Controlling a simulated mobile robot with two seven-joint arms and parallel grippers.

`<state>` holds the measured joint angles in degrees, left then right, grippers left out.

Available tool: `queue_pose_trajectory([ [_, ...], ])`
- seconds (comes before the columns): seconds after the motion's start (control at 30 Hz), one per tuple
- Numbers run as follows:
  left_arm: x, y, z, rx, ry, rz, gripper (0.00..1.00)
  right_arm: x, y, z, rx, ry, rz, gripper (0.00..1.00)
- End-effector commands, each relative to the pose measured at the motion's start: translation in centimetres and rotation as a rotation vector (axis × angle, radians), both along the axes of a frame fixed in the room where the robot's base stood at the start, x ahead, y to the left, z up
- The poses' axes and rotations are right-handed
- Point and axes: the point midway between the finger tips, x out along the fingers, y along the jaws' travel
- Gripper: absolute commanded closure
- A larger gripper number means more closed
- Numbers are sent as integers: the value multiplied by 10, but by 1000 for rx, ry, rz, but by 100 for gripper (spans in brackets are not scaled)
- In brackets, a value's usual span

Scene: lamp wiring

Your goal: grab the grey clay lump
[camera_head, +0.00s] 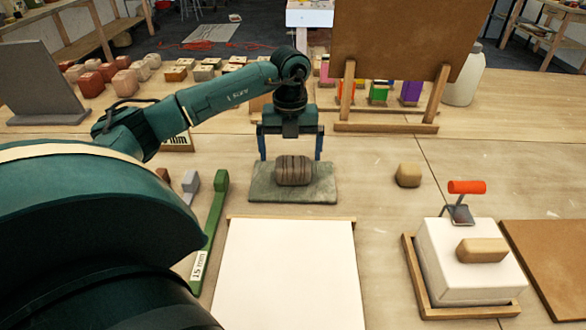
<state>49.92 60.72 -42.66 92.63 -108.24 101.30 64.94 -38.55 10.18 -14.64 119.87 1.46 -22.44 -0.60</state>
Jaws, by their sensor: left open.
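A grey-brown clay lump (294,171) with darker bands lies on a grey-green mat (262,194) in the middle of the table. My left gripper (290,157) is open, pointing down, with one finger to each side of the lump as seen from the head. The fingertips look level with the lump's upper part. A gap shows on both sides, and I cannot tell how far behind or above it they are. My right gripper is not in view.
A tan lump (408,175) sits right of the mat. A white board (290,275) lies in front. A white block (465,255) stands in a wooden tray at right. Several clay lumps sit back left. A green bar (213,215) lies left. A brown board (400,50) stands behind.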

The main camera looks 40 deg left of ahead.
Motion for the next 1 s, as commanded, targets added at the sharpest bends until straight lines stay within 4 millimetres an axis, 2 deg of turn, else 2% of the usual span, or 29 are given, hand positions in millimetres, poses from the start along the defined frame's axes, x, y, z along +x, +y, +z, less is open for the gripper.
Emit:
queue_pose_trajectory([
  [0.1,0,-5,-17,-2,5,0,0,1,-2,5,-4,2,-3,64],
  [0.3,1,-6,-43,-1,2,0,0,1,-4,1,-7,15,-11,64],
  [0.57,2,-6,-47,-1,1,-1,0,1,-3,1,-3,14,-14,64],
  [1.0,2,-6,-46,0,0,0,34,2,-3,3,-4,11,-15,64],
])
